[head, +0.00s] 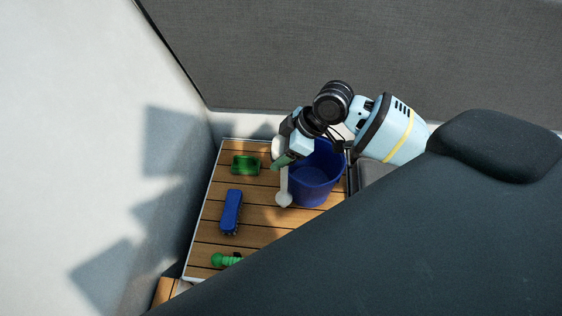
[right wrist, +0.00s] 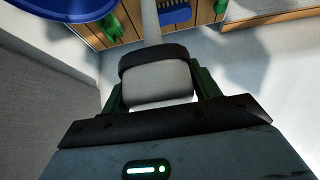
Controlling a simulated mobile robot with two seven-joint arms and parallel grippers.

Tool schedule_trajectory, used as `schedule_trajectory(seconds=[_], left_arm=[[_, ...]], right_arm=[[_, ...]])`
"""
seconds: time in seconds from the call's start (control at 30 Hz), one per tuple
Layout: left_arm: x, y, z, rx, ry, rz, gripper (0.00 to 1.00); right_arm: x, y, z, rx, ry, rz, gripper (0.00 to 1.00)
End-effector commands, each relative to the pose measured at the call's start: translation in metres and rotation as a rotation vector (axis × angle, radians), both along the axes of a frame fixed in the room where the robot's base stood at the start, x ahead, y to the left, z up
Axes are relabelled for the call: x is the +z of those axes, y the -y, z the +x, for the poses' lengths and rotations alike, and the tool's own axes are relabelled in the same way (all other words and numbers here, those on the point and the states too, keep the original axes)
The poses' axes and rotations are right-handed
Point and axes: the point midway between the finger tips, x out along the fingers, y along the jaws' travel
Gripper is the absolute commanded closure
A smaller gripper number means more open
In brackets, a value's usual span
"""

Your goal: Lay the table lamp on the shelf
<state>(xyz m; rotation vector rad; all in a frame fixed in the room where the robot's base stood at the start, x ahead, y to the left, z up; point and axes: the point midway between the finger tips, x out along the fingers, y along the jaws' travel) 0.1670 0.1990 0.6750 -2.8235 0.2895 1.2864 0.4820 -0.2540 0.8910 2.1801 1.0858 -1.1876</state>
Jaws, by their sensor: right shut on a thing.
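The table lamp (head: 284,192) is a pale white thing with a thin stem and a wider lower end. My right gripper (head: 281,160) is shut on it and holds it over the slatted wooden shelf (head: 262,222), just left of the blue bucket. In the right wrist view, the lamp's pale, dark-banded block (right wrist: 158,82) sits between the green fingers of my right gripper (right wrist: 160,90), with its stem running away from me. I cannot tell whether the lamp touches the shelf. My left gripper is not in view.
A blue bucket (head: 316,180) stands on the shelf. A green tray-like object (head: 245,166), a blue brush-like object (head: 231,212) and a green figure (head: 226,259) lie toward its left. Bare boards lie between them and the bucket.

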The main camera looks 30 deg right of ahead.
Motion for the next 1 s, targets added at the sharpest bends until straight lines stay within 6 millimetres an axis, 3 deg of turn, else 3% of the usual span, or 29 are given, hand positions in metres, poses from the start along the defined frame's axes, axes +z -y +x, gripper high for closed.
schedule_trajectory(seconds=[0.3, 0.77, 0.8, 0.93, 1.0], left_arm=[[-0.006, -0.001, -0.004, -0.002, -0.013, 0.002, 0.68], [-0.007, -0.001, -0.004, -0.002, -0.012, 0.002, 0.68], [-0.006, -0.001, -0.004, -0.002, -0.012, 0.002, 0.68], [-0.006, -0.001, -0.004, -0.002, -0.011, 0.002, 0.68], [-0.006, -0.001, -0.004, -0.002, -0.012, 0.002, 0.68]], right_arm=[[-0.046, -0.001, 0.0, -0.001, -0.002, 0.002, 0.96], [-0.053, 0.0, 0.0, 0.0, 0.001, 0.001, 0.96], [-0.054, 0.0, 0.0, 0.0, -0.002, -0.001, 0.35], [-0.054, 0.0, -0.001, 0.001, -0.002, -0.001, 0.18], [-0.054, 0.0, -0.001, 0.0, -0.002, -0.001, 0.17]])
